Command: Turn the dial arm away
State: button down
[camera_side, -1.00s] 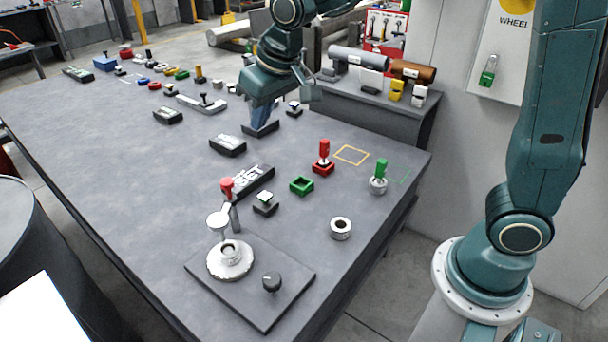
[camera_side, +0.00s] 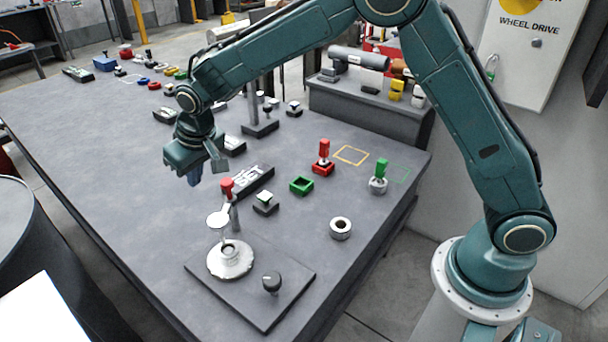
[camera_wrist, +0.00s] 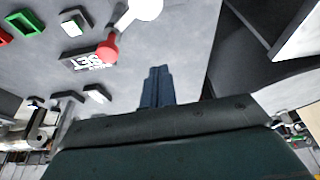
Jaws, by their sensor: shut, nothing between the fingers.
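What looks like the dial arm is a light metal arm with a red knob (camera_side: 227,187) at its end. It rises by a pale disc (camera_side: 218,217) over a round metal dial base (camera_side: 230,262) on a dark plate. My gripper (camera_side: 194,178) is shut and empty above the table, to the left of and behind the red knob in the side view, apart from it. In the wrist view the closed fingers (camera_wrist: 157,72) point up the picture, with the red knob (camera_wrist: 107,50) to their left and the pale disc (camera_wrist: 146,8) beyond.
A black SET block (camera_side: 252,180), a small dark block with a pale top (camera_side: 265,202) and a green square frame (camera_side: 301,186) lie nearby.

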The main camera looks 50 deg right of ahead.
aim_at(224, 212)
notch_tip(224, 212, down, 9)
jog(key=shift+s+f, duration=0.2)
jog(key=shift+s, duration=0.2)
dwell(0.9)
